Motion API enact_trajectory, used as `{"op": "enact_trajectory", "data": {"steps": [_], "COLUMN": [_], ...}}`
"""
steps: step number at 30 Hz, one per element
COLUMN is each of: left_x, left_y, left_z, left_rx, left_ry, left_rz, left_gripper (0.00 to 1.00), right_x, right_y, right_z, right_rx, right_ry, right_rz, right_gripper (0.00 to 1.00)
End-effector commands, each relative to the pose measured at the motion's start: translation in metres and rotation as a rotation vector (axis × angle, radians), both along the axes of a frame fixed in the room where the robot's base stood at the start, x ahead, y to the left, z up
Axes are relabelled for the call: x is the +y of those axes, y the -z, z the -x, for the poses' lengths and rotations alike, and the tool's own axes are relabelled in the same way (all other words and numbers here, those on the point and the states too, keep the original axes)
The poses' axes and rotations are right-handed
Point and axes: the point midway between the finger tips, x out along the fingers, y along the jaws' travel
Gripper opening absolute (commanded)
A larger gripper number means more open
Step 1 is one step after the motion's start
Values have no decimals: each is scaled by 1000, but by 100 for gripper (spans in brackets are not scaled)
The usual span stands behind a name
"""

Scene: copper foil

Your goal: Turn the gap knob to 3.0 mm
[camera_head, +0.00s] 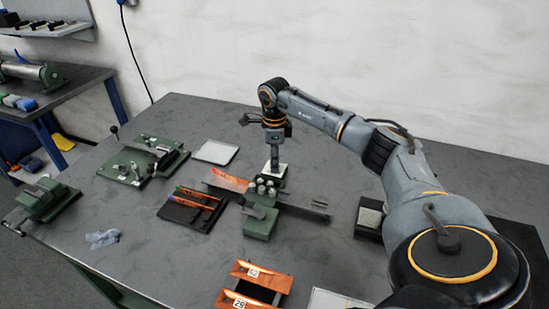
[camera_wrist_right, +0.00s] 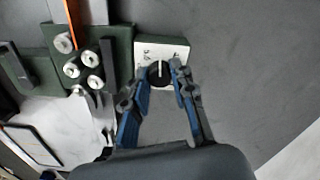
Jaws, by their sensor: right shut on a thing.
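The gap knob (camera_wrist_right: 158,74) is a round black knob with a white pointer line, seen in the right wrist view. It sits on a white dial plate (camera_wrist_right: 151,48) with small dark marks too small to read surely. The pointer line runs roughly toward the top of that view. My right gripper (camera_wrist_right: 163,74) is shut on the knob, one finger on each side. In the head view my right gripper (camera_head: 274,164) points down at the white plate (camera_head: 283,170) at the far end of the green machine (camera_head: 262,222); the knob is hidden there. My left gripper is not in view.
Several pale rollers (camera_head: 268,184) and a copper foil strip (camera_head: 228,180) are close beside the gripper. A dark tray (camera_head: 176,215) with tools lies left of the machine, and orange-sided holders (camera_head: 262,277) stand in front. The table behind the gripper is clear.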

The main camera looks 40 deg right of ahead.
Motion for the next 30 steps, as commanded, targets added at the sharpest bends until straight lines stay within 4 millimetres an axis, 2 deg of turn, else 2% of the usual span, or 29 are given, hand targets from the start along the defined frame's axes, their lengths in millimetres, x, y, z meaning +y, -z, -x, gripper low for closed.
{"op": "enact_trajectory", "data": {"steps": [30], "left_x": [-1], "left_y": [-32], "left_z": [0], "left_rx": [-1], "left_ry": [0], "left_rz": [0], "left_gripper": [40], "right_x": [-1], "right_y": [-2], "right_z": [0], "right_rx": [-1], "right_ry": [965], "right_rz": [0], "right_gripper": [0]}}
